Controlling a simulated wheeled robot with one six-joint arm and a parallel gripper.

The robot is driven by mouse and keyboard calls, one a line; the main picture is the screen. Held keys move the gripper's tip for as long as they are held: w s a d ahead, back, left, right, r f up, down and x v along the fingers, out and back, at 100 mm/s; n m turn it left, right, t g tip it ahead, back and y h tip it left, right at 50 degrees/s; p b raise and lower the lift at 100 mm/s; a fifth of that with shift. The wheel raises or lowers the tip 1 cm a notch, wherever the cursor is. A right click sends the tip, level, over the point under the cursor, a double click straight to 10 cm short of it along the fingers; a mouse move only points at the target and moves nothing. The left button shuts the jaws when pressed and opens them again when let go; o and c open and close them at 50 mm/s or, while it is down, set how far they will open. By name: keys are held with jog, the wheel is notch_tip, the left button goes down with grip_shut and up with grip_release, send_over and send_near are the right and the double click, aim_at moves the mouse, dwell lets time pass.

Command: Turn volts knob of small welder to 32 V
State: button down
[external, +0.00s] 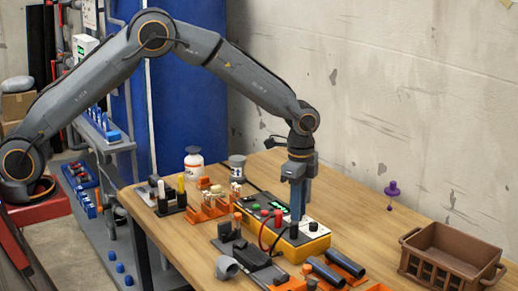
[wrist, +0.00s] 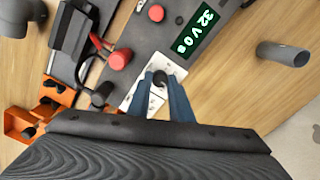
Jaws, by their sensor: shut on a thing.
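The small welder (external: 290,250) is a yellow and dark box on the wooden bench, with a white panel (wrist: 138,98) on its top. My gripper (external: 297,214) points straight down over it. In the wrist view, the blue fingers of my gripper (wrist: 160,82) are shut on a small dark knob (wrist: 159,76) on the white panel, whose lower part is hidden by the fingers. The knob's own label cannot be read.
Red terminals (wrist: 119,59) and cables sit near the knob. Dark tubes in orange holders (external: 336,268) lie in front of the welder. A brown crate (external: 450,255) stands at the right, orange racks (external: 208,207) at the left. The bench right of the welder is mostly clear.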

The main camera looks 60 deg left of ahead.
dwell(0.4)
jog(key=c, duration=1.6)
grip_release()
jog(key=shift+a, duration=0.1)
jog(key=shift+r+b, duration=0.9)
jog(key=shift+r, duration=3)
jog(key=s+a+f+n, duration=0.1)
jog(key=s+a+n, duration=0.3)
jog(key=s+a, duration=0.3)
jog(key=s+a+f+n, duration=0.1)
jog(key=s+a+n, duration=0.3)
jog(key=s+a, duration=0.4)
jog(key=s+a+f+n, duration=0.1)
jog(key=s+a+n, duration=0.3)
jog(key=s, duration=1.3)
jog(key=shift+s+a+f+n, duration=0.15)
jog(key=shift+a+f+n, duration=0.05)
jog(key=shift+a, duration=0.7)
jog(key=shift+s+a+f+n, duration=0.15)
jog(key=shift+a+f+n, duration=0.05)
jog(key=shift+a, duration=0.65)
